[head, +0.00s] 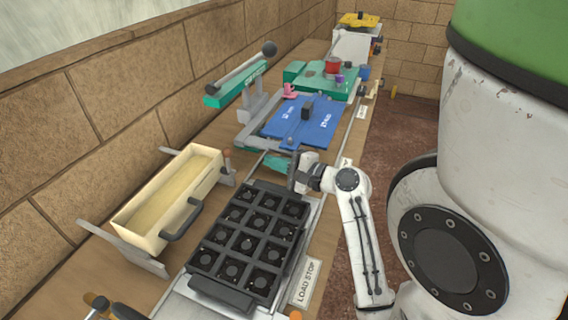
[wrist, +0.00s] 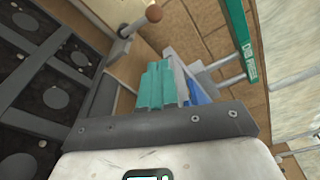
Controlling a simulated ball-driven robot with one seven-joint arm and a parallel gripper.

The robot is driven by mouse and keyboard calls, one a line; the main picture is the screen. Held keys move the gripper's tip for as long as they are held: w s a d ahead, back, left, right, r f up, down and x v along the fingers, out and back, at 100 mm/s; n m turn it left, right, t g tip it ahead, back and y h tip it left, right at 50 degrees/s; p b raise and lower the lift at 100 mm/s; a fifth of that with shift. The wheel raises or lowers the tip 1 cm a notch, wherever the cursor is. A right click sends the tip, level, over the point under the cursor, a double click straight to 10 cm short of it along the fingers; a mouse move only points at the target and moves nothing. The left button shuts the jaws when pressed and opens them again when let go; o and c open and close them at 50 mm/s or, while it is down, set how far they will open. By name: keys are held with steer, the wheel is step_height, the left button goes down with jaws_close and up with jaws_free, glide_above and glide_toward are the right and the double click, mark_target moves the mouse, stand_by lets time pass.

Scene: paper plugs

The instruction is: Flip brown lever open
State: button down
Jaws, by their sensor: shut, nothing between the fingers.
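A lever with a brown round knob (head: 227,154) stands at the far right corner of the cream box in the head view. In the wrist view the brown knob (wrist: 153,13) sits at the top, on a grey stalk. My gripper (head: 295,168) is shut and empty, near the far right corner of the black tray and to the right of the lever, apart from it.
The black gridded tray (head: 207,258) lies in front of my gripper, and the cream box (head: 125,218) with a dark handle is left of it. A blue plate fixture (head: 325,118) and a green lever arm (head: 240,82) stand beyond. A brick wall bounds the left.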

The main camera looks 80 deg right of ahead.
mark_target(228, 161)
steer(key=x, duration=0.5)
steer(key=shift+w+a+r+p, duration=0.15)
steer(key=shift+r+p, duration=0.05)
steer(key=shift+p, duration=0.2)
steer(key=shift+w+a+r+p, duration=0.2)
steer(key=shift+w+a, duration=0.1)
steer(key=shift+w, duration=0.4)
steer(key=shift+w+a+r+p, duration=0.15)
steer(key=shift+w+a, duration=0.15)
steer(key=shift+w, duration=0.45)
steer(key=shift+w, duration=0.1)
